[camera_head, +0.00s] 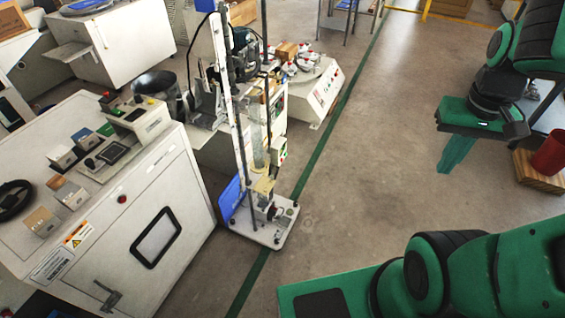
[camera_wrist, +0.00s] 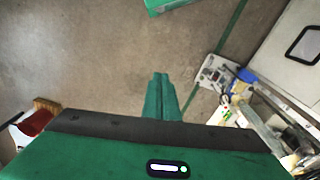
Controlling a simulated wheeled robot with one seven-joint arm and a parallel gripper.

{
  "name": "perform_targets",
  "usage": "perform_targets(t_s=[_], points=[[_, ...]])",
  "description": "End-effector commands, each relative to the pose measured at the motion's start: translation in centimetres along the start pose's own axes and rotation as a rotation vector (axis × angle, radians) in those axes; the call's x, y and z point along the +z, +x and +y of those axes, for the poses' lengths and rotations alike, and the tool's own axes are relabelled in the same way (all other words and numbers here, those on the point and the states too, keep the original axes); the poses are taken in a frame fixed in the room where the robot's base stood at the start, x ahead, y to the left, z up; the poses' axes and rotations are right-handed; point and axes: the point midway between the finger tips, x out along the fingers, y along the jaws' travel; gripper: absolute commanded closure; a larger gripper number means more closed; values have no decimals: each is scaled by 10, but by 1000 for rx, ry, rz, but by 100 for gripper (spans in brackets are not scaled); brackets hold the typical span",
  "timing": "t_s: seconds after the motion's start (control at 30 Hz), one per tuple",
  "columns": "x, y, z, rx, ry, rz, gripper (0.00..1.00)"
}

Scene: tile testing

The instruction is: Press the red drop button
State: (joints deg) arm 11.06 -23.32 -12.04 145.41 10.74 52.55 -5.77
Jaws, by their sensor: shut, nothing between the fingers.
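The tall stand (camera_head: 245,150) with a white column and a small white base stands on the floor at centre. A small white and green box (camera_head: 280,152) is fixed to its right side; any red button on it is too small to make out. The stand also shows tilted at the right of the wrist view, with its base (camera_wrist: 214,74). My green gripper (camera_head: 457,152) is at the upper right, pointing down, shut and empty, well apart from the stand. Its closed fingers also show in the wrist view (camera_wrist: 160,97).
A white cabinet (camera_head: 175,185) at the left has a red round knob (camera_head: 122,199) on its front and several devices on top. A white bench machine (camera_head: 318,95) stands behind the stand. A red bin (camera_head: 550,153) on a wooden pallet is at the right. Open floor lies between.

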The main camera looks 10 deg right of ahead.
Motion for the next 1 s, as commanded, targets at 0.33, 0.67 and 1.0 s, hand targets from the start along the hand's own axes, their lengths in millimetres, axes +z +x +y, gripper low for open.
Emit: perform_targets(t_s=[0.33, 0.67, 1.0], points=[[-152, 56, -21, 142, -382, 208, 100], [-274, 126, -66, 306, -784, 400, 100], [-360, 214, -136, 493, -1211, 594, 100]])
